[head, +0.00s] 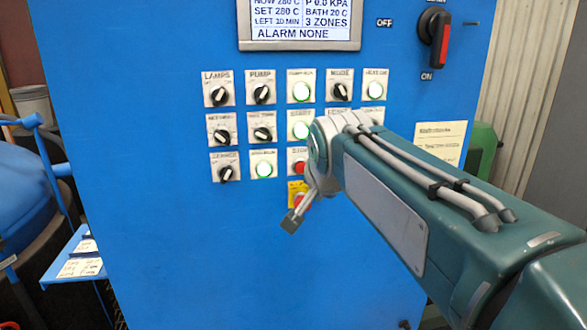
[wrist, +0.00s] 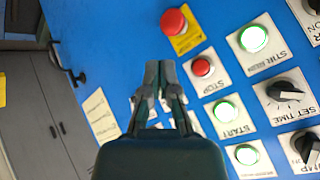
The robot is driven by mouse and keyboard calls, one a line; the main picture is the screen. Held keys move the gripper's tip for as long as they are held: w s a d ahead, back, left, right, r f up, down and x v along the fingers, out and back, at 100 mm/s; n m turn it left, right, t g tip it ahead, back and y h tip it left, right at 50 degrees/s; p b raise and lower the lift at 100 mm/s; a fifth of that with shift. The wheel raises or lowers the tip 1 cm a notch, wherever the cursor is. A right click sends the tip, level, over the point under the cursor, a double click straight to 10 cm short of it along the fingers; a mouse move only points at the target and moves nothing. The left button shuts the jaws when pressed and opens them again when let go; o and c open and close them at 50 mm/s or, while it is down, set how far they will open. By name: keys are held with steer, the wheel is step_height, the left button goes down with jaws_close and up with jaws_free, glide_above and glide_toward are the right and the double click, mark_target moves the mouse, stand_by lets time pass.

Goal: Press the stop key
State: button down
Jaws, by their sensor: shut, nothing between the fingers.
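The stop key is a small red round button (wrist: 202,67) on a white plate marked STOP, to the right of my fingertips in the wrist view. In the head view the red key (head: 299,168) shows just left of my arm, partly covered by it. My gripper (wrist: 160,68) is shut and empty, its fingers pointing up the wrist picture. In the head view my gripper (head: 291,221) appears below the key, in front of the blue panel. I cannot tell its exact distance from the panel. No contact with the key is visible.
A larger red mushroom button (wrist: 174,21) on a yellow plate is beside the stop key. A lit green START button (wrist: 225,110) and a lit STIR button (wrist: 253,39) are close by.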

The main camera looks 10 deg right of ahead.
steer(key=w, duration=0.8)
steer(key=shift+w, duration=0.3)
stand_by(1.1)
steer(key=shift+w, duration=0.35)
steer(key=shift+w, duration=0.4)
stand_by(0.5)
steer(key=shift+s, duration=0.8)
steer(key=shift+s, duration=0.15)
glide_toward(304, 197)
steer(key=shift+w+d+f, duration=0.2)
steer(key=shift+d+f, duration=0.15)
steer(key=shift+d, duration=0.05)
